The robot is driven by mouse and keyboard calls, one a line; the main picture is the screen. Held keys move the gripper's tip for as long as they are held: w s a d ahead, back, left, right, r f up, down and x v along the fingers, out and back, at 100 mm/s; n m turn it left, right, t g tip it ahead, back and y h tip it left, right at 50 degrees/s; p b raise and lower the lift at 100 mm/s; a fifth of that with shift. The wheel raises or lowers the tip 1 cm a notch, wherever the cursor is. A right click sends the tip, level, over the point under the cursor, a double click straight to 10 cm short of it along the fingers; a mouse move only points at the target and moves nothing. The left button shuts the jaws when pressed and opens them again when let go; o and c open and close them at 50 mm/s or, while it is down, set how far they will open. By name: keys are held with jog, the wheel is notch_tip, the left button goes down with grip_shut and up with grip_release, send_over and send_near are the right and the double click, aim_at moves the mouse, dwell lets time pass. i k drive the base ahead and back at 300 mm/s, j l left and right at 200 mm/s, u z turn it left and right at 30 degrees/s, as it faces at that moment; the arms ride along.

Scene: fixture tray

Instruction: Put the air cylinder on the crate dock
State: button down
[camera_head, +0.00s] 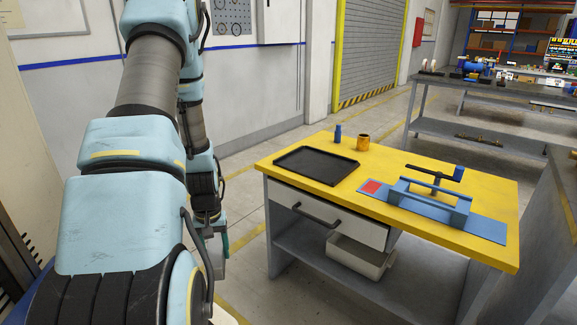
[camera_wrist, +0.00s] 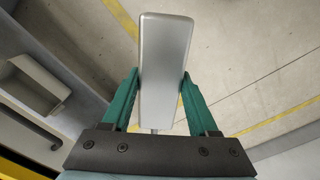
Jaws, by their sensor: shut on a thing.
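My gripper (camera_wrist: 160,85) is shut on a silver-grey, smooth block-like body, which I take to be the air cylinder (camera_wrist: 166,50). Its green fingers press on both sides of it, and a thin rod shows at its lower end in the wrist view. In the head view my gripper (camera_head: 224,240) hangs left of the yellow table, with the cylinder (camera_head: 218,268) partly hidden behind my arm. A pale open crate (camera_head: 360,258) sits on the shelf under the table, and also shows in the wrist view (camera_wrist: 35,85). No part is clearly marked as the dock.
The yellow table (camera_head: 440,205) bears a black tray (camera_head: 312,165), a blue clamp fixture (camera_head: 432,200) with a red square, a small blue bottle (camera_head: 338,134) and an orange cup (camera_head: 363,142). A drawer (camera_head: 325,215) is under the top. Floor left of the table is clear.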

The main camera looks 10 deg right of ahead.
aim_at(307, 160)
jog(key=l+u, duration=0.2)
jog(key=u, duration=0.15)
jog(key=i+l+u, duration=0.1)
jog(key=u, duration=0.25)
jog(key=l+u, duration=0.35)
